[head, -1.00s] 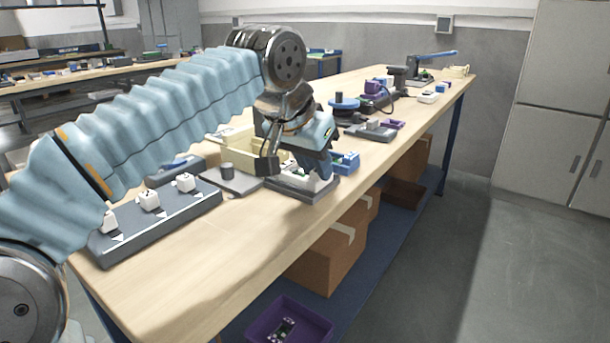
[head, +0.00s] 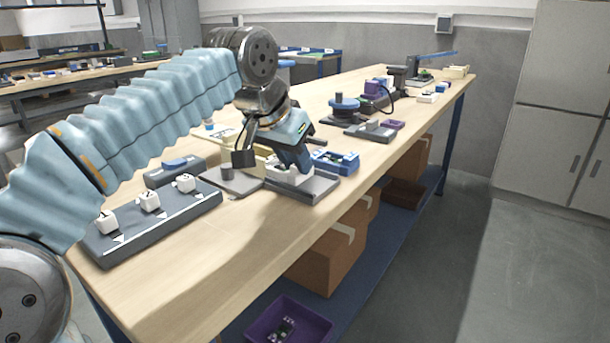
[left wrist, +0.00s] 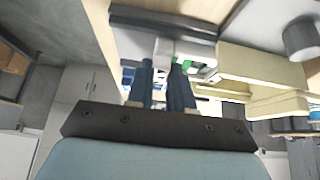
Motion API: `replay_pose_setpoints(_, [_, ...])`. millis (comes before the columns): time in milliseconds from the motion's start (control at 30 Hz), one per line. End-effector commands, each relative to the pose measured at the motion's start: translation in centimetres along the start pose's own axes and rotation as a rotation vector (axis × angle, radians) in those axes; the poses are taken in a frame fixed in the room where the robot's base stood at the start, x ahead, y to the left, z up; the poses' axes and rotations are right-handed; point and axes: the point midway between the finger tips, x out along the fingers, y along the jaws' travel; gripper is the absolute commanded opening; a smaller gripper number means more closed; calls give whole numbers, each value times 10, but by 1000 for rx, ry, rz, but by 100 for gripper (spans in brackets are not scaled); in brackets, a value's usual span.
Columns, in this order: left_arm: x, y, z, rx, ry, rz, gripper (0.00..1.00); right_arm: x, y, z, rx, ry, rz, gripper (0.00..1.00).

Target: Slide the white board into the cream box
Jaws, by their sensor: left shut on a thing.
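My left gripper (head: 296,168) points down at a white fixture (head: 285,177) on a grey base plate (head: 316,188) near the bench's front edge. In the left wrist view its two dark blue fingers (left wrist: 166,72) are shut on the white board (left wrist: 166,76), of which only a small pale part shows between them. White and green parts lie just beyond the fingertips. The cream box (head: 262,160) stands just left of the gripper, partly hidden behind it; it also shows in the left wrist view (left wrist: 262,68). My right gripper is not in view.
A grey plate with a dark cylinder (head: 238,184) is beside the cream box. A blue bin (head: 340,161) stands behind the fixture at right. The bench's front-left strip is clear.

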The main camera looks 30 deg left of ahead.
Motion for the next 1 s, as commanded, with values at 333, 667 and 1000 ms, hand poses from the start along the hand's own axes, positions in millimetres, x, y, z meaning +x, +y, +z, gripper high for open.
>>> replay_pose_setpoints(333, [0,-16,0,-1,-1,-1,4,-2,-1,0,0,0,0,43])
replay_pose_setpoints(667, [0,-31,0,-2,-1,-1,4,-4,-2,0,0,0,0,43])
replay_pose_setpoints(1000, [0,-47,0,-1,-1,-1,4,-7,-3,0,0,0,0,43])
